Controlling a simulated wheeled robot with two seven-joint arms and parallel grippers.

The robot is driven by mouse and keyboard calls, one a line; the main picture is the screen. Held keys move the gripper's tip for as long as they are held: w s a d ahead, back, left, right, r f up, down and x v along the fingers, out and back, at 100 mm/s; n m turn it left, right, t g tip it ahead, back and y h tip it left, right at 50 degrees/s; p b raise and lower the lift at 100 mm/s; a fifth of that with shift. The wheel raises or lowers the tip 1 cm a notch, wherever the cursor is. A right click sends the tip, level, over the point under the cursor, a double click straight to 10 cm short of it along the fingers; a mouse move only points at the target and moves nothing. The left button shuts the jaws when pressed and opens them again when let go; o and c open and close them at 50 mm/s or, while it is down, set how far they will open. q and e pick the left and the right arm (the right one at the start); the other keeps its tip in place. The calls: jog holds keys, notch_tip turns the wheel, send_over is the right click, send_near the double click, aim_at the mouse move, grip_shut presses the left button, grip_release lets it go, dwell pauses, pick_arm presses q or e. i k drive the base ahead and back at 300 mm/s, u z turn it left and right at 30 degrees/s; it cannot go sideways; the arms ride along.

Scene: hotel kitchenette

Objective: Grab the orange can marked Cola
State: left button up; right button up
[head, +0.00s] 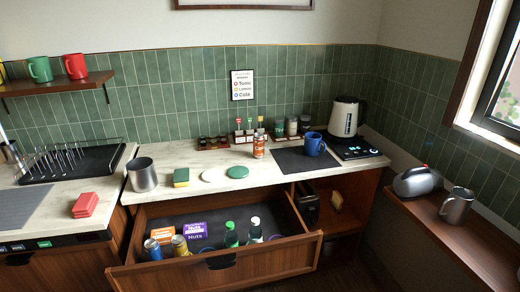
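A small orange can (258,146) with a pale band stands upright on the counter near its back, left of the blue mug. Its label is too small to read. The open drawer (290,254) below holds a blue can (152,249) and a yellow can (180,245) at its front left. A wall sign (242,85) lists what looks like Tonic, Lemon and Cola beside small coloured rings. Neither of my grippers is in view.
The drawer juts out and also holds boxes (195,230) and bottles (231,236). Around the can are a spice rack (213,143), a blue mug (314,144) on a dark mat and a green disc (237,171). A kettle (344,117) stands right.

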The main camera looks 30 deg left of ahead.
aim_at(258, 138)
jog(key=u, duration=0.9)
jog(key=i, duration=0.9)
jog(key=u, duration=0.9)
